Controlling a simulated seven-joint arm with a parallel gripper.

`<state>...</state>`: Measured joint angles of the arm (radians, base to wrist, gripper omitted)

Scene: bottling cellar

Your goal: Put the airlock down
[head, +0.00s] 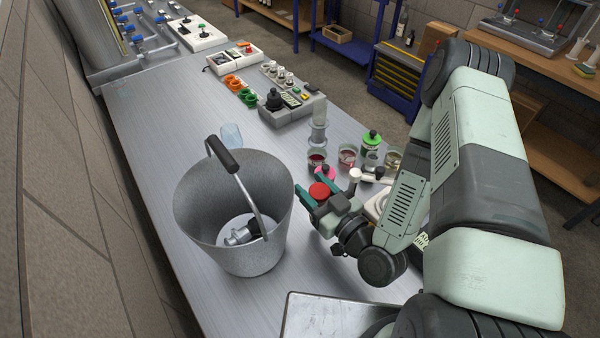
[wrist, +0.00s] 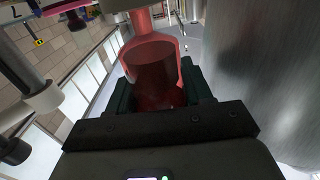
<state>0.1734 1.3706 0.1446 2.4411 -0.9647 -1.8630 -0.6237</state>
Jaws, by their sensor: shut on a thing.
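The airlock (wrist: 150,75) is a red, see-through cup with a narrower stem. In the wrist view it sits between the dark green fingers of my gripper (wrist: 160,98). In the head view its round red top (head: 319,190) shows between the fingertips of my gripper (head: 326,188), which is shut on it. It is held over the metal bench, just right of the grey bucket. Its lower end is hidden in the head view, so I cannot tell how high it is above the bench.
A galvanised bucket (head: 190,215) with a raised handle stands close left of my gripper; a grey and black fitting (head: 240,234) lies inside. Several jars, including a green-lidded one (head: 371,139), stand behind my gripper. The metal bench (head: 150,150) has clear room left of the bucket.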

